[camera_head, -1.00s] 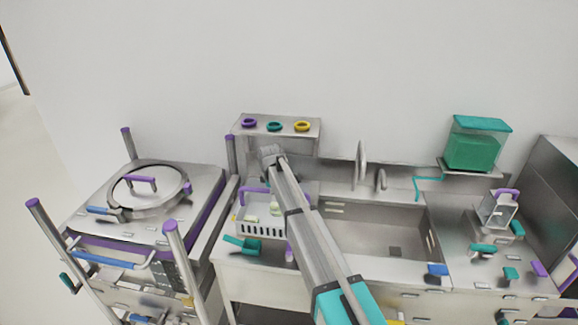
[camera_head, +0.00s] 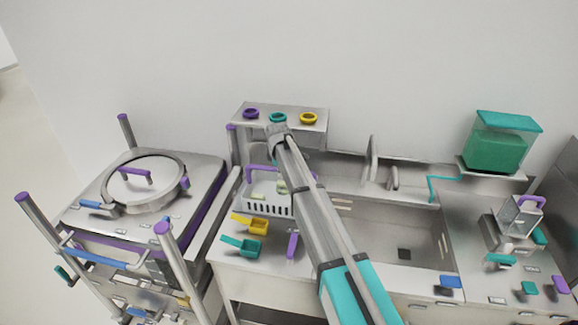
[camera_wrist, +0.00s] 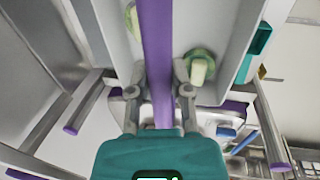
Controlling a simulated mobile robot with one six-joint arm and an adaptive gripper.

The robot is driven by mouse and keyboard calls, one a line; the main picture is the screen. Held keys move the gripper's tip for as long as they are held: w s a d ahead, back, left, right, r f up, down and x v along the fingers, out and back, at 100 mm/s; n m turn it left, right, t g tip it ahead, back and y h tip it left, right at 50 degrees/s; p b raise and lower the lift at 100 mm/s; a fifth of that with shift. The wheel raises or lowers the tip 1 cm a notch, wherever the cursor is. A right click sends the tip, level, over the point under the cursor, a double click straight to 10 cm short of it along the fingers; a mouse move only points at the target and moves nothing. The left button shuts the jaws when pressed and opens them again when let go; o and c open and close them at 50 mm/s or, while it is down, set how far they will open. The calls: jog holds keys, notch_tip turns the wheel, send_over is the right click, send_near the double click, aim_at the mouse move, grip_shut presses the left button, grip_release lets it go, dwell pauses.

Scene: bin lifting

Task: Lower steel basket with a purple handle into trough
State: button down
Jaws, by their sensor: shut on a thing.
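The steel basket (camera_head: 268,208) has slotted sides and a purple handle (camera_head: 263,168). It is left of the trough (camera_head: 400,230), over the counter; I cannot tell how high. Pale green pieces (camera_head: 259,195) lie inside it. In the wrist view, my gripper (camera_wrist: 160,92) is shut on the purple handle (camera_wrist: 157,45), with one finger on each side. The basket's wall (camera_wrist: 240,40) shows beyond. In the head view my arm hides the gripper and the basket's right part. The trough is an open, empty-looking steel basin.
A yellow scoop (camera_head: 250,223) and a teal scoop (camera_head: 241,246) lie in front of the basket. A shelf (camera_head: 312,125) with three coloured rings stands behind. A steel cart-like unit (camera_head: 85,215) stands at left. Upright discs (camera_head: 372,160) stand behind the trough; a blue piece (camera_head: 450,282) is at its front.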

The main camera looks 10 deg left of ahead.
jog(key=shift+w+d, duration=0.2)
jog(key=shift+d, duration=0.05)
jog(key=shift+s, duration=0.15)
